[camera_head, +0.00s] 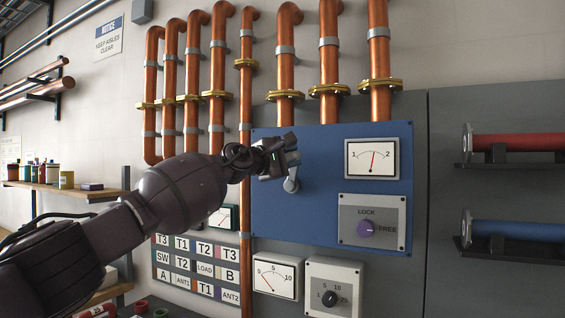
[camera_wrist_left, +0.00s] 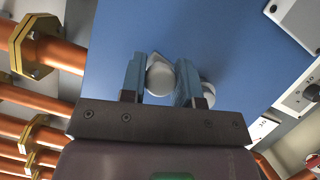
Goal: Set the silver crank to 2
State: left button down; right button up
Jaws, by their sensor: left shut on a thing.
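The silver crank (camera_head: 291,184) is on the blue panel (camera_head: 325,215), partly hidden by my left gripper (camera_head: 282,155). In the left wrist view my left gripper (camera_wrist_left: 160,80) is shut on the crank's round light-grey handle (camera_wrist_left: 160,76), with a finger on each side. The crank's hub (camera_wrist_left: 207,92) shows beside the right finger. The dial (camera_head: 372,158), marked 1 and 2, has its red needle between the marks, near the middle. Below it is the purple LOCK/FREE knob (camera_head: 366,228); its small pointer seems turned toward FREE. My right gripper is not in view.
Copper pipes (camera_head: 329,60) with brass flanges run above and left of the panel. A label board (camera_head: 197,268), a second meter (camera_head: 276,277) and a black knob box (camera_head: 334,287) sit below. Red and blue cylinders (camera_head: 515,231) are on the right rack.

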pick_arm(q)
jog(key=shift+s+d+f+m+g+y+b, duration=0.2)
jog(key=shift+s+d+f+m+y, duration=0.4)
jog(key=shift+m, duration=0.75)
jog(key=shift+s+d+f+m+g+y+b, duration=0.1)
jog(key=shift+s+d+f+m+g+y, duration=0.25)
jog(key=shift+d+f+m, duration=0.7)
jog(key=shift+s+d+f+m+g+y+b, duration=0.1)
jog(key=shift+s+d+f+m+g+y, duration=0.35)
jog(key=shift+m, duration=1.15)
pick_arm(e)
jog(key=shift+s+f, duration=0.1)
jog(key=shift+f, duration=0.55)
pick_arm(q)
jog(key=shift+w+d+r, duration=0.1)
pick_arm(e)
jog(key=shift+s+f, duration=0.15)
pick_arm(q)
jog(key=c, duration=0.8)
grip_release()
jog(key=shift+c, duration=0.2)
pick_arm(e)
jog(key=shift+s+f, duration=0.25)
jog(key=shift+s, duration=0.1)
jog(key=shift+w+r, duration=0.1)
